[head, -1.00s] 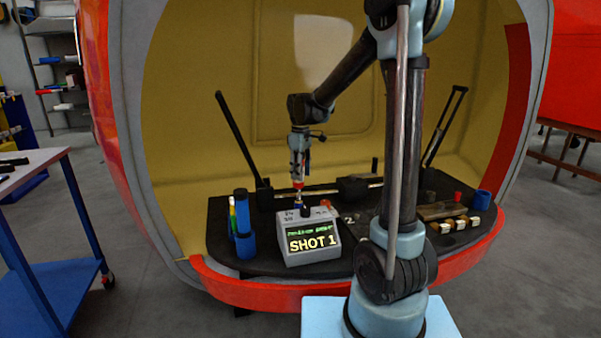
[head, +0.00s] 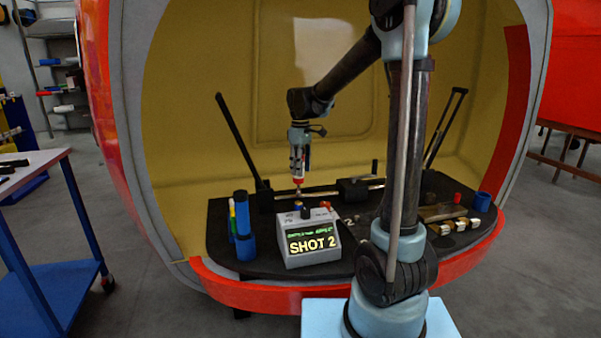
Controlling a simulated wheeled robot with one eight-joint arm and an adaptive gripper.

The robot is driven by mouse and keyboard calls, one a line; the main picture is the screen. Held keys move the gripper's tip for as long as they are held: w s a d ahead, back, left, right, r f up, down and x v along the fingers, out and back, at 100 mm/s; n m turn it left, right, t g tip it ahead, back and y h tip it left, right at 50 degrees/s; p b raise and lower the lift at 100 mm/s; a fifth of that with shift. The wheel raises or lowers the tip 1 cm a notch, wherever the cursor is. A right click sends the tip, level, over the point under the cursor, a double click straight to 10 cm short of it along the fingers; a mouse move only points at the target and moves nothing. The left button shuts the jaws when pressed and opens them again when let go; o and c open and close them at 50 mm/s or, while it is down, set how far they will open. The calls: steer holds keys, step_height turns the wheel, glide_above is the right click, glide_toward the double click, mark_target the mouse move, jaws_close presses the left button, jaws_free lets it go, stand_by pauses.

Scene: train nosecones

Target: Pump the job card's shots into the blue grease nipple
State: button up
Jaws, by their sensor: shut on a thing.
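My gripper (head: 299,166) points down above the back of the grey box. It is shut on a small tool with a red and white body (head: 298,179), whose narrow tip points down. A small blue and brass-coloured piece (head: 298,205), perhaps the blue grease nipple, stands just below the tip at the box's rear edge. The tip looks slightly above it; contact is hard to judge. The grey box (head: 311,248) has a lit display (head: 314,246) reading "SHOT 2", with a smaller green line too blurred to read. A pale mark like a "2" (head: 348,219) lies right of the box; I cannot read a job card.
Blue cylinders (head: 243,225) and thin coloured sticks stand left of the box on the black deck (head: 220,213). A rail with black blocks (head: 353,190) runs behind. Small pale blocks (head: 459,224) and a blue cup (head: 481,201) are at right. My arm hides the deck's middle right.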

steer(key=shift+r, duration=1.35)
